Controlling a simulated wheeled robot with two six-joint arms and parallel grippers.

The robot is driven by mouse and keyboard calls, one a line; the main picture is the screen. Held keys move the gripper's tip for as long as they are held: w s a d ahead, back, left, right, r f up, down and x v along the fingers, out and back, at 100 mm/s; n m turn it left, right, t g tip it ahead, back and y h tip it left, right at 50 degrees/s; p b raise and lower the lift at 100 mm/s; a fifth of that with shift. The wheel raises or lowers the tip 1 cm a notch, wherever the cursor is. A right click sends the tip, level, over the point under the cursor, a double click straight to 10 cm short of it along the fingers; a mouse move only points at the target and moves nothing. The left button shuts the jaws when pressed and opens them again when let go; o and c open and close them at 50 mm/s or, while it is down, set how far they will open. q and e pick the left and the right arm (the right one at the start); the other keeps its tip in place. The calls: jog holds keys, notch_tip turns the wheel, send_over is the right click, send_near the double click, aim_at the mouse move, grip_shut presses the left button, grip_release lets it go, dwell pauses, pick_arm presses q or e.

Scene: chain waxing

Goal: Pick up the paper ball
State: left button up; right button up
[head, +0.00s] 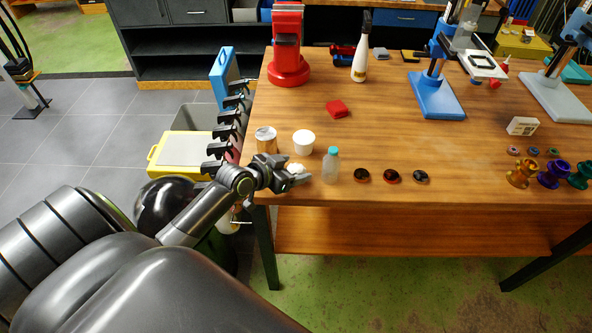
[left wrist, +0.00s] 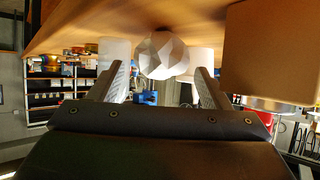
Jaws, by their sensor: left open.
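The paper ball (head: 296,168) is a small white crumpled ball on the wooden table (head: 400,150), near its front left corner. In the left wrist view the faceted paper ball (left wrist: 163,55) shows in the gap between the fingertips, just beyond them. My left gripper (head: 299,179) is open and empty at the ball, low over the table; its fingers partly hide the ball in the head view. I cannot tell whether either finger touches it. My right gripper is not in view.
A clear bottle with a teal cap (head: 331,165) stands close to the right of my left gripper. A tan can (head: 266,140) and a white cup (head: 304,142) stand just behind. Several dark round pucks (head: 391,176) lie further right.

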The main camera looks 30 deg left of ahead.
pick_arm(q)
jog(key=c, duration=1.1)
